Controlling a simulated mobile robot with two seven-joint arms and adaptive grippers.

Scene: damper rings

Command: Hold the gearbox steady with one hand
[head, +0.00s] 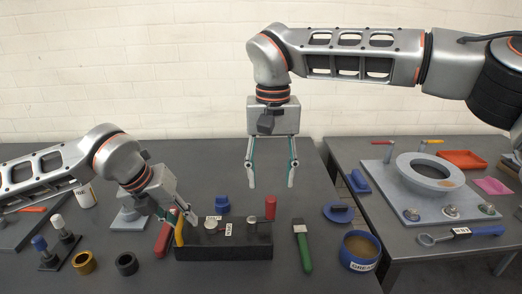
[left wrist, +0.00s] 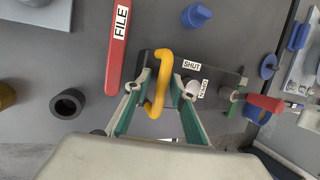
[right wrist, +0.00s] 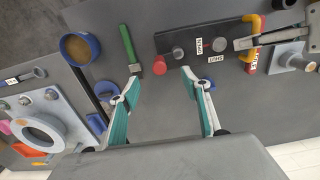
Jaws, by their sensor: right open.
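The gearbox is a long black block (head: 225,252) near the table's front, with a yellow handle (head: 179,231) at its left end. Its top carries round metal knobs and SHUT and OPEN labels; it also shows in the right wrist view (right wrist: 185,42). My left gripper (left wrist: 162,76) has its fingers on either side of the yellow handle (left wrist: 165,62) and looks closed on it. My right gripper (head: 270,182) is open and empty, fingers down, above and behind the block.
A red file (head: 165,239) lies left of the block and a green-handled tool (head: 302,247) right of it. A blue grease tub (head: 360,252) and a blue lid (head: 338,211) are further right. The right-hand table holds a grey plate with a ring (head: 428,172). Dark and brass rings stand at front left.

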